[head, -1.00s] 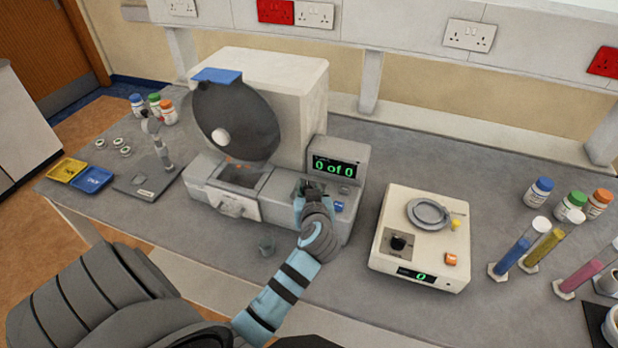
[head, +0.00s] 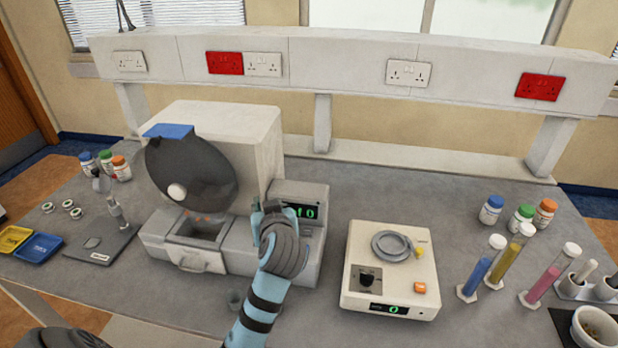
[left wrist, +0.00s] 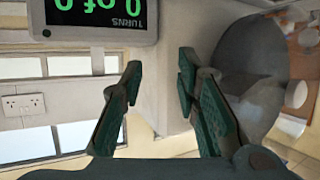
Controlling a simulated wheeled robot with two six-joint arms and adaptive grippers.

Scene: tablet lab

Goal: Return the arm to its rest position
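My left arm comes up from the bottom in the head view. Its gripper (head: 264,210) is raised in front of the white machine (head: 240,125) and partly covers the machine's display (head: 308,212). In the left wrist view, my left gripper (left wrist: 160,62) has its two green fingers apart with nothing between them. The display (left wrist: 95,12) there reads "0 of 0" with "TURNS", upside down. The machine's dark round drum (head: 190,172) shows left of the gripper in the head view, and also at the right of the left wrist view (left wrist: 250,75). My right gripper is not in view.
A cream balance (head: 390,275) stands right of my arm. Tubes of coloured liquid (head: 511,255) and bottles (head: 491,209) stand farther right. A shelf (head: 345,60) runs along the back. Bare bench lies between machine and balance.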

